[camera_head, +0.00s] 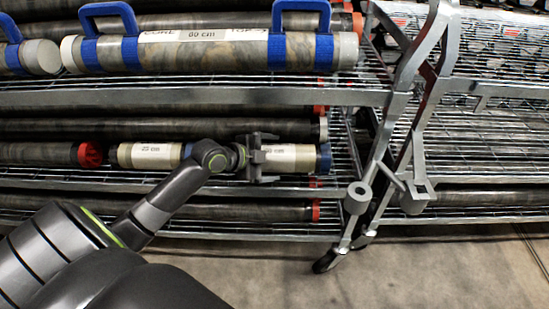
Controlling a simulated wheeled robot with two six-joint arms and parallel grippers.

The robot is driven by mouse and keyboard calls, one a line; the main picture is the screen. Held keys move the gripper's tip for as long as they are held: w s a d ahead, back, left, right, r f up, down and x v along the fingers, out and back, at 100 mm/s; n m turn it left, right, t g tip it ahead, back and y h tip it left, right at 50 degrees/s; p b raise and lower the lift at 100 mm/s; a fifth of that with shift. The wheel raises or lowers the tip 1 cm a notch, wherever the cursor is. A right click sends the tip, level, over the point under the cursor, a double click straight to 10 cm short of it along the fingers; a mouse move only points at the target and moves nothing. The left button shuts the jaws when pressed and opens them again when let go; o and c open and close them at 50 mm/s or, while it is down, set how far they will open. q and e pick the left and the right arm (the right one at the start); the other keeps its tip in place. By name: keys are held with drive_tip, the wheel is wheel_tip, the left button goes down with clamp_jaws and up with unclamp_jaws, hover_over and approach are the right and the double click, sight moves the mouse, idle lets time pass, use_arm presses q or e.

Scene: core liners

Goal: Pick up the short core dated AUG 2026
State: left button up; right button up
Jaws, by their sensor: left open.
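Short cores lie on the middle wire shelf of the rack. One short core (150,155) has a pale label that seems to read 23 cm. Another short core (300,157) has a pale label, partly hidden by my gripper, and a blue end cap at its right. I cannot read a date on either label, so I cannot tell which is dated AUG 2026. My left gripper (263,157) is open in front of the left part of the blue-capped core; I cannot tell whether it touches it. My right gripper is not in view.
A large core (215,52) with blue straps and handles lies on the upper shelf (200,95). A red-capped core (40,154) lies at the left of the middle shelf. Long cores lie behind and below. A wheeled grey metal frame (385,150) stands right of the gripper.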

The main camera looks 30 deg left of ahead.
use_arm(q)
drive_tip(key=c, duration=1.8)
drive_tip(key=shift+w+r, duration=0.1)
drive_tip(key=shift+r, duration=0.1)
